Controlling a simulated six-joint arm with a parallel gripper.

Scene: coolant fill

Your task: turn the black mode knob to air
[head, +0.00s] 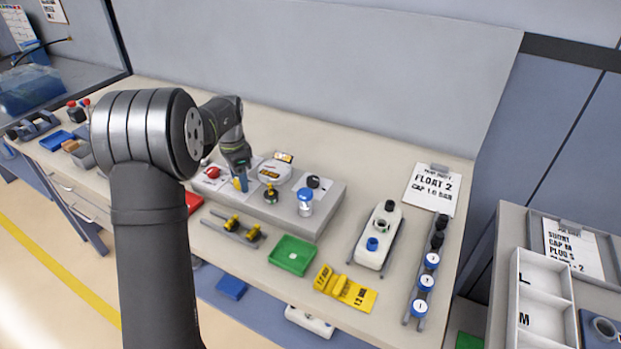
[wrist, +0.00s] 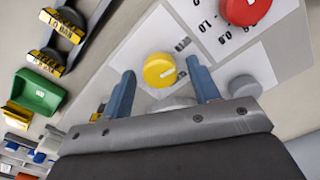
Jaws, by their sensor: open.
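A black knob (head: 314,182) sits on a white plate at the right part of the grey console; I take it to be the mode knob. It is not visible in the wrist view. My gripper (head: 240,182) is over the left part of the console, left of the black knob and apart from it. In the wrist view, my gripper (wrist: 160,68) has its two blue fingers spread wide, with a yellow knob (wrist: 159,71) showing between them. I cannot tell whether the fingers touch that knob. The jaws hold nothing that I can see.
A red knob (head: 213,172) is left of my gripper and also shows in the wrist view (wrist: 245,9). A blue-capped canister (head: 305,203) stands in front of the black knob. A green tray (head: 292,255) and yellow tags (head: 345,288) lie in front of the console.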

